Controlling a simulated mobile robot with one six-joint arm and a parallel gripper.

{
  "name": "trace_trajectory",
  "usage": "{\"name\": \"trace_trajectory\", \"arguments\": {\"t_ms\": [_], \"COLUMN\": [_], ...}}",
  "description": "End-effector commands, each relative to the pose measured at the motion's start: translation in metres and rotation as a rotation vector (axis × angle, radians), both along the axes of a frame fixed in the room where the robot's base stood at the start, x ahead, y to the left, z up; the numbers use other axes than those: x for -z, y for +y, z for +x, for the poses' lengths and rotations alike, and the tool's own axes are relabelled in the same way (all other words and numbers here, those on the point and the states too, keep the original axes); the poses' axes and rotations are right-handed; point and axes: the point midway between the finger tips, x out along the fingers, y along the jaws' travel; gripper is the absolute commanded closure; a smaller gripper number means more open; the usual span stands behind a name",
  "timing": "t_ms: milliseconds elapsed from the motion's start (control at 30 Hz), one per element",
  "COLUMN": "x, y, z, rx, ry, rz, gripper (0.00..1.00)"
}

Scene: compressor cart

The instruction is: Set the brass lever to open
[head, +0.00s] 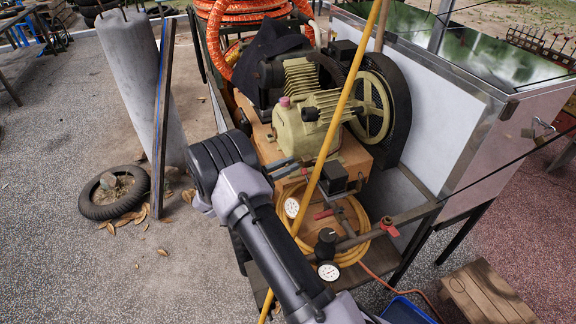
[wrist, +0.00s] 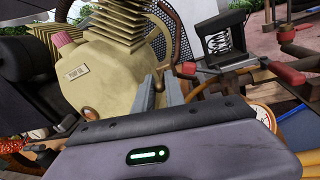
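My gripper (head: 290,167) is beside the compressor in the head view, in front of its green pump block. In the wrist view its two grey fingers (wrist: 163,90) stand a little apart with nothing visible between them, so it looks open. A short red-gripped lever (head: 323,213) sits on the pipework below and right of the fingers; a red grip (wrist: 287,72) also shows at the right of the wrist view, apart from the fingers. A second red handle (head: 389,227) is on the pipe end farther right. I cannot tell which is the brass lever.
The green compressor (head: 318,112) with its flywheel (head: 372,106) stands close behind the gripper. A yellow pole (head: 343,100) crosses diagonally near the arm. Gauges (head: 328,271) and a coiled yellow hose (head: 350,252) lie below. A white panel (head: 430,110) bounds the right side.

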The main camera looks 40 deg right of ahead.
Motion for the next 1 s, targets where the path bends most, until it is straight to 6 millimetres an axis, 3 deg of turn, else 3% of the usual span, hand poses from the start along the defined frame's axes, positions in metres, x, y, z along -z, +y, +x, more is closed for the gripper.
{"name": "trace_trajectory", "arguments": {"t_ms": [367,1000], "x": [-0.009,-0.037], "y": [0.000,-0.008], "z": [0.001,-0.001], "rx": [-0.002,-0.001], "ry": [-0.021,-0.168], "rz": [0.084,0.631], "gripper": [1.00,1.00]}}
